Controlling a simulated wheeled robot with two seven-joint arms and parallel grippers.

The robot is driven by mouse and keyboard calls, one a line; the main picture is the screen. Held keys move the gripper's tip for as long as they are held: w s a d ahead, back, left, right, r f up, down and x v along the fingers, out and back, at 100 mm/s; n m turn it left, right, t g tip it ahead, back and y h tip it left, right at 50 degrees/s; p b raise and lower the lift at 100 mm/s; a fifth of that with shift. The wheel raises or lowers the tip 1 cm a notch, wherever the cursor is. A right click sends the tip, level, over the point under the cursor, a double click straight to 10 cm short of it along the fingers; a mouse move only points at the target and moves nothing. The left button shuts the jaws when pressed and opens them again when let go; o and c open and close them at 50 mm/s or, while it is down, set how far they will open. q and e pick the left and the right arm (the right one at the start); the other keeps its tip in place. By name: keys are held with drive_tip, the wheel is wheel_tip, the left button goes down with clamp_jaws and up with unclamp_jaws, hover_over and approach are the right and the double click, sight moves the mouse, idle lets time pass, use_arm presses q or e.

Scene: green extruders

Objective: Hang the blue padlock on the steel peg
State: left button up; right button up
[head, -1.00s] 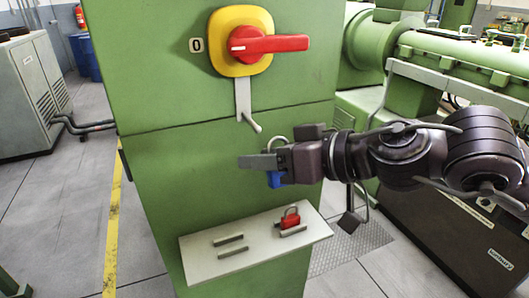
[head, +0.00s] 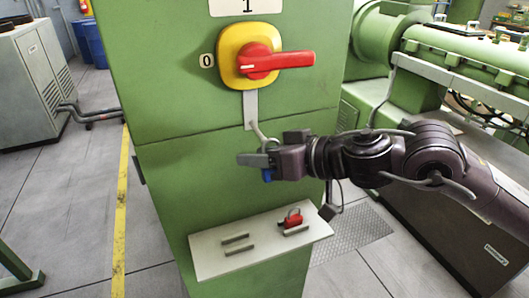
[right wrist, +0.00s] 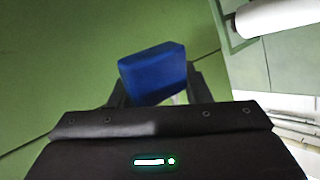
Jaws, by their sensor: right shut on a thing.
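The steel peg (head: 263,136) juts from a flat metal strip below the yellow and red switch on the green cabinet. My right gripper (head: 258,162) is shut on the blue padlock (head: 267,175), just below the peg. In the head view only a small blue part shows below the fingers. In the right wrist view the blue body (right wrist: 153,73) sits tilted between the fingers (right wrist: 160,90). The shackle is mostly hidden, and I cannot tell whether it touches or surrounds the peg. My left gripper is out of view.
A pale shelf (head: 210,262) on the cabinet front holds a red padlock (head: 292,219) and several small grey bars. The red switch handle (head: 285,60) sticks out to the right above the peg. Green machinery (head: 465,50) stands at the right; open floor lies left.

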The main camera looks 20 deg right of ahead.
drive_tip(key=shift+w+a+f+p, duration=0.15)
drive_tip(key=shift+w+p, duration=0.4)
drive_tip(key=shift+w, duration=0.6)
drive_tip(key=shift+w+d+f+p, duration=0.15)
drive_tip(key=shift+w+p, duration=0.4)
drive_tip(key=shift+w, duration=0.6)
drive_tip(key=shift+a, duration=0.1)
drive_tip(key=o, duration=1.1)
drive_tip(key=shift+s+f, duration=0.1)
